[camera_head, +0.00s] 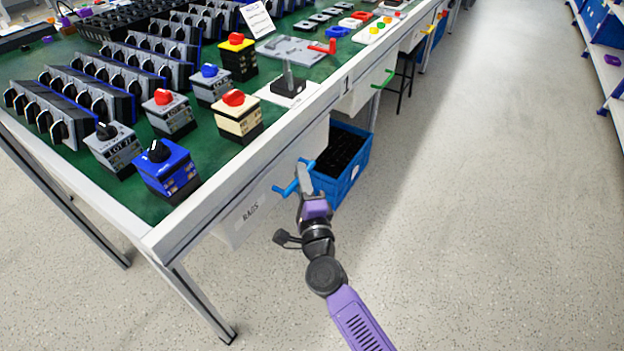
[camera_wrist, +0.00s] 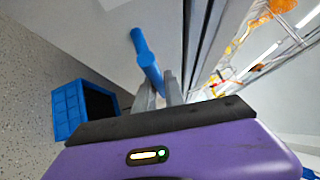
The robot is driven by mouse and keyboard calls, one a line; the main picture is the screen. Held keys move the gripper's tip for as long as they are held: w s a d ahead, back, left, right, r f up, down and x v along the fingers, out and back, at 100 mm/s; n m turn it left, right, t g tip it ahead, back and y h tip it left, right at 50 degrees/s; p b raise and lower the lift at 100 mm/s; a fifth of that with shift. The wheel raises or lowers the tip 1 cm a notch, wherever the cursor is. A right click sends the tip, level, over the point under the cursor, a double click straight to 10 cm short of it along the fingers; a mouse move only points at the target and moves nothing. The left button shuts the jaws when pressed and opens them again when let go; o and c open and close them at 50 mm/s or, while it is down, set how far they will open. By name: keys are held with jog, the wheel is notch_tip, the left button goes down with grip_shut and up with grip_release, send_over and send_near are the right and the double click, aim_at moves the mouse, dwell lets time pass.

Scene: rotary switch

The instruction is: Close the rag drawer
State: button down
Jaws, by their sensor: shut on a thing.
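The rag drawer (camera_head: 243,214), a white front marked "RAGS", sits under the near end of the green-topped workbench. It has a blue handle (camera_head: 290,188) on its right part. My gripper (camera_head: 304,176) is at this handle, with its fingers shut on it. In the wrist view the blue handle (camera_wrist: 147,62) runs down between the finger tips, and the pale drawer front lies behind it. How far the drawer stands out from the bench is hard to tell.
A blue crate (camera_head: 345,165) stands on the floor just beyond the drawer; it also shows in the wrist view (camera_wrist: 66,112). Switch boxes stand on the bench top (camera_head: 215,165) above. A green handle (camera_head: 383,79) is farther along. The floor to the right is clear.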

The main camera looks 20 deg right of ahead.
jog(key=shift+w+a, duration=0.2)
jog(key=shift+a, duration=0.05)
jog(key=c, duration=1.4)
grip_release()
jog(key=shift+c, duration=0.2)
jog(key=shift+f, duration=0.1)
jog(key=shift+s+a+f, duration=0.1)
jog(key=shift+s, duration=0.3)
jog(key=r+v, duration=0.1)
jog(key=v, duration=0.5)
jog(key=shift+s+f+p, duration=0.35)
jog(key=shift+s+p, duration=0.1)
jog(key=shift+s, duration=0.05)
